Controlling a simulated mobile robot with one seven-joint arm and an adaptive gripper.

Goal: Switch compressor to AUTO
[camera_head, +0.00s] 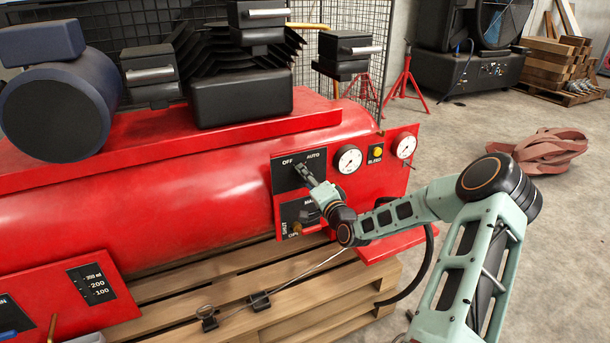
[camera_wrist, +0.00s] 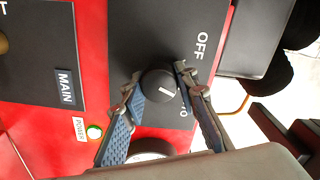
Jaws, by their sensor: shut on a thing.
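The compressor is a large red tank (camera_head: 180,210) on a wooden pallet. Its black OFF/AUTO panel (camera_head: 318,168) is on the red front, with OFF at left and AUTO at right in the head view. The round black selector knob (camera_wrist: 158,84) shows in the wrist view with a short white mark pointing down and right, toward the partly hidden AUTO lettering. My gripper (camera_head: 306,174) is at this panel, its fingers shut on opposite sides of the knob. In the head view the gripper hides the knob.
Two white gauges, one here (camera_head: 348,159), and a yellow BLEED button (camera_head: 376,151) are at right. The pallet (camera_head: 260,290) juts out below.

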